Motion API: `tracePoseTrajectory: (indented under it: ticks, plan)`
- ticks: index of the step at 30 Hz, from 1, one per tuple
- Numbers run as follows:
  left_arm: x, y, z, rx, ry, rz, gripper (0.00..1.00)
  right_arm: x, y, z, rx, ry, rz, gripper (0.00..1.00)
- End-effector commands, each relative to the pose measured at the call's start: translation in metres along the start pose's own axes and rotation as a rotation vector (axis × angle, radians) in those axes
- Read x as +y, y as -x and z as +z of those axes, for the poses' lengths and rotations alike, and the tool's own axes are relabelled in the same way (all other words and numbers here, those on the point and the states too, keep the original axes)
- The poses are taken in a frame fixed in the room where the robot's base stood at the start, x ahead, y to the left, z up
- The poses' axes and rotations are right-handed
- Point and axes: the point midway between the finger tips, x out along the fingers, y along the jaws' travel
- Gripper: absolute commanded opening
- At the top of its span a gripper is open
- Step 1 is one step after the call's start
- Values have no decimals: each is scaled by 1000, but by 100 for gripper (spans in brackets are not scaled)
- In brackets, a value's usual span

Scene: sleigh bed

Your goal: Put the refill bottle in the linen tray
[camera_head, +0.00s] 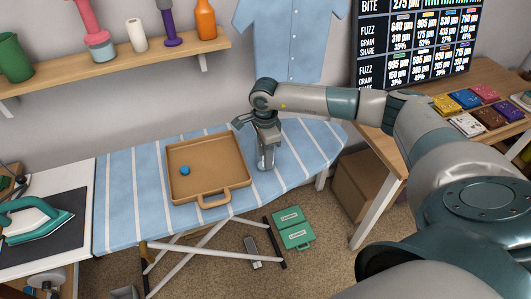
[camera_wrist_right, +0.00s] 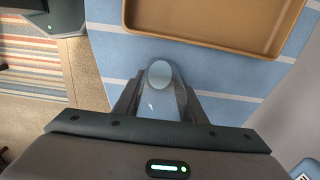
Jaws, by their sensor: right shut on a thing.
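The refill bottle (camera_head: 265,162) is a clear, greyish bottle, upright on or just above the blue striped ironing board; I cannot tell whether its base touches. My right gripper (camera_head: 266,146) points down and is shut on it. In the right wrist view the bottle (camera_wrist_right: 160,75) sits between the two fingers of the right gripper (camera_wrist_right: 160,98). The linen tray (camera_head: 208,142) is a shallow tan tray with a front handle, lying on the board just left of the bottle. Its rim crosses the top of the wrist view (camera_wrist_right: 205,43). My left gripper is not in view.
A small blue ball (camera_head: 185,170) lies inside the tray at the left; the rest of its floor is bare. The ironing board (camera_head: 122,200) is clear around the tray. A teal iron (camera_head: 35,220) stands at the far left. A wall shelf (camera_head: 120,70) holds several bottles.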

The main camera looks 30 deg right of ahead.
Motion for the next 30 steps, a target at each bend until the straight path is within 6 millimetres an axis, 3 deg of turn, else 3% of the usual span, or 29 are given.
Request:
tracePoseTrajectory:
  ticks: [11, 18, 30]
  plan:
    - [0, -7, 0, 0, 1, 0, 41, -1, 7, 0, -2, 0, -2, 12]
    - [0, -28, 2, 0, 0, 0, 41, -1, 37, 0, -1, 1, -5, 12]
    - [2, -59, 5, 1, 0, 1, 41, 57, 81, -48, 2, 0, -4, 12]
